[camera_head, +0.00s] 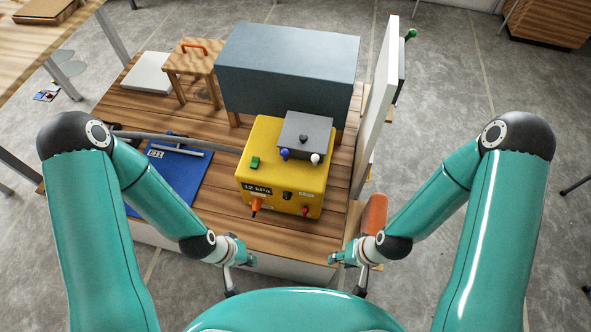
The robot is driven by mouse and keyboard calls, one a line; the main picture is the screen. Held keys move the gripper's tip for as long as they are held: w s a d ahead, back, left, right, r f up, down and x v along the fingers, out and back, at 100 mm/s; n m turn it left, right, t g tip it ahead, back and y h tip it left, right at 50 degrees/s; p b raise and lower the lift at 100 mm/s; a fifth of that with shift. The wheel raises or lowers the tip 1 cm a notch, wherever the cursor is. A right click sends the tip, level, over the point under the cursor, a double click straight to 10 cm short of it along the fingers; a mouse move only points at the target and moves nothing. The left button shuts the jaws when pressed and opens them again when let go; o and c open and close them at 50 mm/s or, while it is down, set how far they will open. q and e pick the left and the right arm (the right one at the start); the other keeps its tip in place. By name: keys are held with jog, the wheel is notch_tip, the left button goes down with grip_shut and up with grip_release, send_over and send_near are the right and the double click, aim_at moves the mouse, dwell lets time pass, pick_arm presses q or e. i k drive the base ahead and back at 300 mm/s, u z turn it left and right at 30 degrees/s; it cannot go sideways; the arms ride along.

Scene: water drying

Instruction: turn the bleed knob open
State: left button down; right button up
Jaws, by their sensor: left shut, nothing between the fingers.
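A yellow box (265,150) stands on the wooden table and has a display reading "12 kPa". Its front carries an orange-tipped fitting (256,204), a black knob (287,195) and a red knob (305,211). I cannot tell which one is the bleed knob. A green switch (255,162) sits on its top. My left gripper (238,262) is shut and empty, in front of the box at the near table edge, apart from the knobs. My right gripper (348,262) is in front and to the right of the box; its fingers are too small to judge.
A grey box with a blue and a white knob (304,136) sits on the yellow box. A large grey-blue block (288,70) stands behind. A white upright panel (376,105) bounds the right. A blue mat (185,172) and a grey hose (185,139) lie left. An orange-brown object (375,215) is near my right gripper.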

aim_at(287, 195)
jog(key=u, duration=0.3)
jog(key=k, duration=1)
jog(key=u, duration=0.4)
